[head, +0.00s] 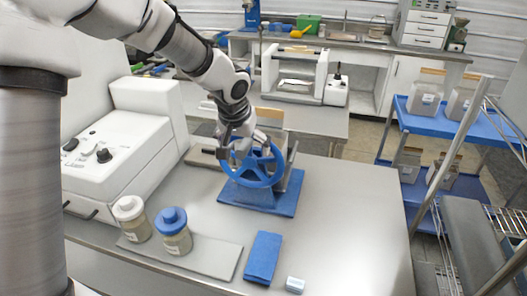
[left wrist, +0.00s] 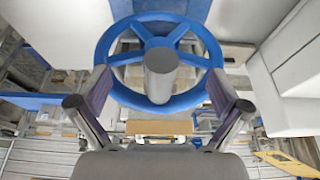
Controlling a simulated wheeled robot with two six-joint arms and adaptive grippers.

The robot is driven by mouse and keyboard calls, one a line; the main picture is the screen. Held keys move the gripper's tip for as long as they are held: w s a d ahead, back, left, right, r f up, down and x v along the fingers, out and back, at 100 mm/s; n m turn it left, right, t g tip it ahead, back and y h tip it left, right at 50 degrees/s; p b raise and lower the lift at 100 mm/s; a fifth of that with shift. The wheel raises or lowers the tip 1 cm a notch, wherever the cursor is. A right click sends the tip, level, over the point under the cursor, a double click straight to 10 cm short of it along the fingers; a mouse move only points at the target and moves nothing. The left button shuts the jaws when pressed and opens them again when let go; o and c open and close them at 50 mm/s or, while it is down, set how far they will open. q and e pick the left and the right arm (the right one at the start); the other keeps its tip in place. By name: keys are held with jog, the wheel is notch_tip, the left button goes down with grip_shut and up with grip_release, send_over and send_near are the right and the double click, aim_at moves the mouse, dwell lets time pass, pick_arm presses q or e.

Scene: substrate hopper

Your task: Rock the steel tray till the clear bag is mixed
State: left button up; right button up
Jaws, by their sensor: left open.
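My left gripper (head: 238,150) is at the upper part of a blue spoked wheel (head: 262,180). The wheel stands on a blue base plate (head: 230,196) on the steel table. In the left wrist view my left gripper (left wrist: 160,108) is open, one finger on each side of the wheel (left wrist: 112,42). The wheel's grey round hub (left wrist: 160,75) sticks out towards the camera between them. I cannot tell whether the fingers touch the rim. I cannot make out a clear bag or a rocking steel tray for certain. My right gripper is not in view.
A flat grey mat or tray (head: 214,262) holds a white-lidded jar (head: 132,218) and a blue-lidded jar (head: 173,232). A white machine (head: 118,150) stands left. The table's right side (head: 360,215) is clear.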

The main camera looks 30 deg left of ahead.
pick_arm(q)
notch_tip(320, 180, up, 8)
jog(key=p, duration=0.6)
jog(key=shift+f, duration=0.15)
